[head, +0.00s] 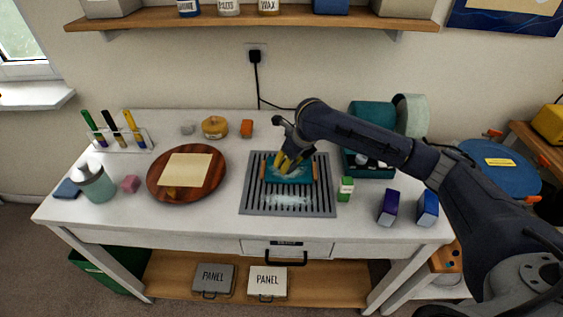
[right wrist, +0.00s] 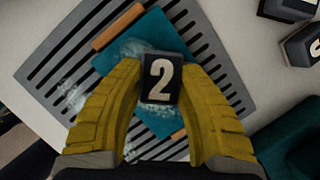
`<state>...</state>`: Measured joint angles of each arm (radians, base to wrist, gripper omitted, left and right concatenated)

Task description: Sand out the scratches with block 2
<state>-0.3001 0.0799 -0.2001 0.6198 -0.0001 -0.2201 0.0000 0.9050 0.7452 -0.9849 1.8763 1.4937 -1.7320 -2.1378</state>
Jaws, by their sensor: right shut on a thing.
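A dark block with a white 2 on its face (right wrist: 160,80) is held between the yellow fingers of my right gripper (right wrist: 160,95). In the head view my right gripper (head: 289,162) is over the teal board (head: 292,179), which has wooden strips at its ends. The board lies on a grey slotted rack (head: 245,200). The right wrist view shows the teal board (right wrist: 165,30) below the block, with whitish scuffed patches. Whether the block touches the board is unclear. My left gripper is out of view.
A pale smear shows on the rack's front. A round wooden board (head: 216,190) with paper lies left. A teal bin (head: 355,167) stands behind right.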

